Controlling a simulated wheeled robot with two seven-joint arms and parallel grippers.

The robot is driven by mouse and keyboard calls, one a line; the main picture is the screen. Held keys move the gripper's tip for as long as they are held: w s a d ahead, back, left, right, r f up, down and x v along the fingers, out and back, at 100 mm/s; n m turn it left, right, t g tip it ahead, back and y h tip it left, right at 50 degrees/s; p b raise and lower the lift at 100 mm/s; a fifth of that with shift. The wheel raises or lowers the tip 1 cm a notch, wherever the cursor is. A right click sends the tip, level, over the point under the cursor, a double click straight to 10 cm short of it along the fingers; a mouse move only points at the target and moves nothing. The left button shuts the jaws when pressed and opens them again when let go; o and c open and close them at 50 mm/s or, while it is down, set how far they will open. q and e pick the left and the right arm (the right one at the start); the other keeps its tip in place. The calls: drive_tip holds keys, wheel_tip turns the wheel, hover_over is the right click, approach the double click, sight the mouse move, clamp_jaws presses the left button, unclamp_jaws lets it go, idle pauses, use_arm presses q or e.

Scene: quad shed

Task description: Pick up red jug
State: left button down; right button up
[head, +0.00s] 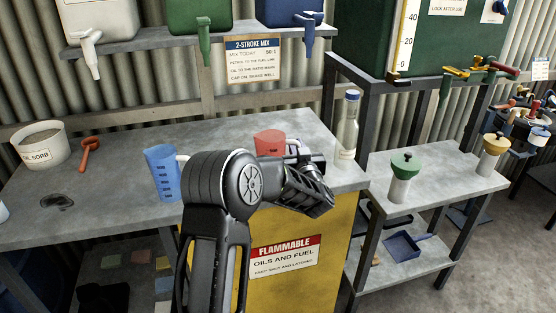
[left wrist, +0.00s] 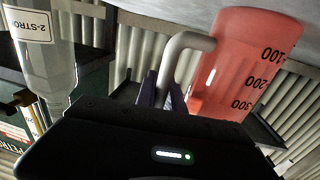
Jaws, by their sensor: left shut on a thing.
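The red jug (head: 269,143) stands on the grey bench top, partly hidden behind my left arm in the head view. In the left wrist view the red jug (left wrist: 240,65) appears upside down, with dark volume marks and a pale handle (left wrist: 180,50). My left gripper (head: 306,160) is at the jug's right side. Its dark fingers (left wrist: 166,92) are shut on the handle in the left wrist view. The lower end of the handle is hidden by the gripper body. My right gripper is not in view.
A blue jug (head: 163,173) stands left of my arm. A clear bottle (head: 347,125) stands close to the right of my left gripper. A white tub (head: 40,145) and a red-orange tool (head: 89,153) are at the left. A shelf with spouted containers (head: 128,43) hangs above the bench.

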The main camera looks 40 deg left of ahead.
use_arm(q)
wheel_tip(320, 180, up, 10)
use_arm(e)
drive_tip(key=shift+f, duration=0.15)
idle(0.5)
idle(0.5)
